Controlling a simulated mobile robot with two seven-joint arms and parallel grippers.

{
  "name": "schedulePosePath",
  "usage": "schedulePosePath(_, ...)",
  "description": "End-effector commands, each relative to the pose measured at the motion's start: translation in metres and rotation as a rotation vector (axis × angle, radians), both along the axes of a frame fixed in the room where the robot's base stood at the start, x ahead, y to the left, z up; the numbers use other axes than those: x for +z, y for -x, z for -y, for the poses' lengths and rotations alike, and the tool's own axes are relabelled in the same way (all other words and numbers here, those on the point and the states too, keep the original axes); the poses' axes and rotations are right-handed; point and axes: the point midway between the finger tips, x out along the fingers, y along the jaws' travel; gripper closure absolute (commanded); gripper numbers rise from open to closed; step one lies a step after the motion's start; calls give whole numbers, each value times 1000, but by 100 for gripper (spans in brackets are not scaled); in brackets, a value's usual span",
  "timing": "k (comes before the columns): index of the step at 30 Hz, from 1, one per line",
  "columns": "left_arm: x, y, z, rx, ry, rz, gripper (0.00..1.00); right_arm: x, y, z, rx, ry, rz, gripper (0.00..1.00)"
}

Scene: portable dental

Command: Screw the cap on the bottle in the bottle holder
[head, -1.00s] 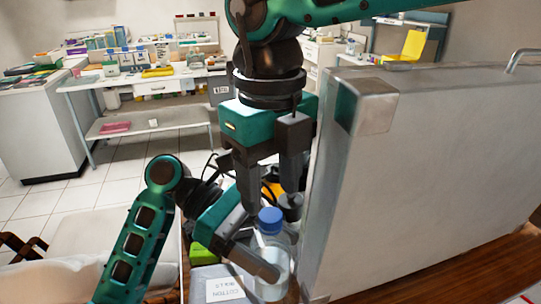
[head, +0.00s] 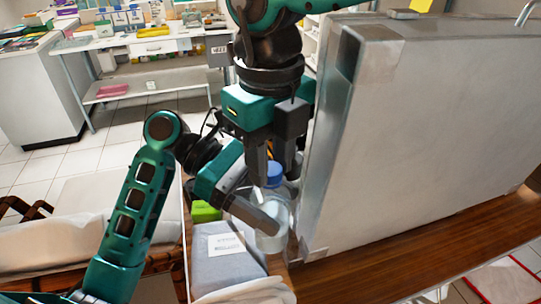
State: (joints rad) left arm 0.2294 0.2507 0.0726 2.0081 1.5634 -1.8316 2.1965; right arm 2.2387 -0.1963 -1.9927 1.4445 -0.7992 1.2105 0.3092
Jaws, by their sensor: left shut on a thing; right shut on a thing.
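A clear bottle (head: 274,240) with a blue cap (head: 273,174) at its top stands beside the large metal case. My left gripper (head: 262,227) comes in from the left and is shut on the bottle's body, hiding part of it. My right gripper (head: 272,172) points down from above and is shut on the blue cap, with a finger on either side. How the cap sits on the bottle's neck cannot be told. I cannot make out a bottle holder; the bottle's lower part is partly hidden.
The tall metal case (head: 425,130) stands close on the right, on a wooden tabletop (head: 420,255). A grey cotton package (head: 228,255) and a green box (head: 205,212) lie left of the bottle. A cluttered white desk (head: 150,45) stands far behind.

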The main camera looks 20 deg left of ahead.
Motion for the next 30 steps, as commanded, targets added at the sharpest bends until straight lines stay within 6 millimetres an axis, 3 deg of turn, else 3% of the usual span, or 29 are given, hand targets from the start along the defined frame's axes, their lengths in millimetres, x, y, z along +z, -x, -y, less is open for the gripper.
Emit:
schedulePosePath(6,1,0,0,-1,1,2,100,0,-1,0,-1,1,2,100)
schedulePosePath(13,1,0,0,-2,1,1,100,0,-1,1,-76,1,3,100)
schedulePosePath(30,0,0,0,-2,1,1,100,0,-1,1,-1066,-6,7,100)
